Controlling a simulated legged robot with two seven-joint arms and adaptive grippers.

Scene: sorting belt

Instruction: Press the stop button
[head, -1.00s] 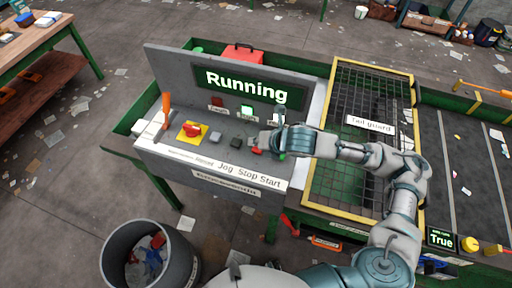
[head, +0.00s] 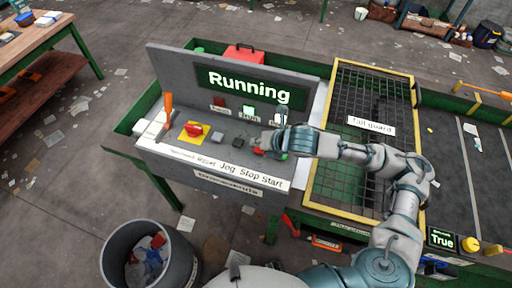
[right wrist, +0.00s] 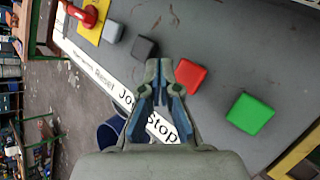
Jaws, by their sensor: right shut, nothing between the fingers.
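The red stop button (head: 258,151) is on the sloped grey control panel (head: 230,160), above the word "Stop" on the label strip. It also shows whole in the right wrist view (right wrist: 190,75), with the green start button (right wrist: 250,113) beside it. My right gripper (head: 264,142) is over the panel at the stop button and partly covers it in the head view. In the wrist view the gripper's fingers (right wrist: 158,70) are together and empty, with their tips just left of the red button. I cannot tell whether they touch the panel. The display (head: 248,86) reads "Running". My left gripper is out of view.
A black button (right wrist: 144,47), a grey button (right wrist: 113,31) and a red knob on a yellow plate (head: 193,131) lie left along the panel. An orange-handled lever (head: 168,109) stands at its left end. A yellow-framed mesh guard (head: 335,120) is on the right.

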